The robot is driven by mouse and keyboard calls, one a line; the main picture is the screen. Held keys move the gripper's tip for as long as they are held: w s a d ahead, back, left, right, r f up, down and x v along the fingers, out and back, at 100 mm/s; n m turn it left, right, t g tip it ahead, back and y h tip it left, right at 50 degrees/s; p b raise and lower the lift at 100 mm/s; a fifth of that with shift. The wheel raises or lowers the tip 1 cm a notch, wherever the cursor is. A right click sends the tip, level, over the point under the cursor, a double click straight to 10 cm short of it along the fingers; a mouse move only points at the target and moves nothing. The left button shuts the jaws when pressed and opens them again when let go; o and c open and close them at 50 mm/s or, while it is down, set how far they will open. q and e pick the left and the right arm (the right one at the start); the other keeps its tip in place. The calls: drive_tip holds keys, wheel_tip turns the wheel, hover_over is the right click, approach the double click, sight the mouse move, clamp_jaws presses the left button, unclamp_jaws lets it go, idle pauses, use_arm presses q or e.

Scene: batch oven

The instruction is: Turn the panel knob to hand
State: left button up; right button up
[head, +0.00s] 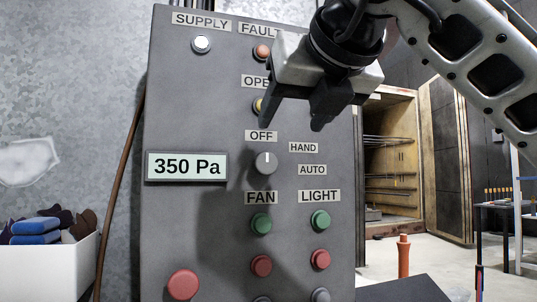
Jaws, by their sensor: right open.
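The panel knob (265,164) is a round grey selector with a white pointer mark. It sits on the grey control panel (220,105), below the OFF label (261,136) and left of the HAND label (304,147) and AUTO label (313,170). The mark points up, toward OFF. My right gripper (292,124) is open and empty, with fingers pointing down, above the knob and apart from it in the picture. It covers part of the upper labels and an amber lamp. How far it is from the panel face is hard to tell. My left gripper is not in view.
Green buttons (261,223) and red buttons sit below the knob, with a larger red button (183,285) lower left. A display (187,167) reads 350 Pa. A white bin (70,262) stands left; an open oven (392,160) stands behind right.

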sight(267, 159)
drive_tip(key=p+x, duration=0.3)
drive_tip(key=x, duration=0.9)
drive_tip(key=shift+w+a+f, duration=0.1)
drive_tip(key=shift+w, duration=0.1)
drive_tip(key=c, duration=1)
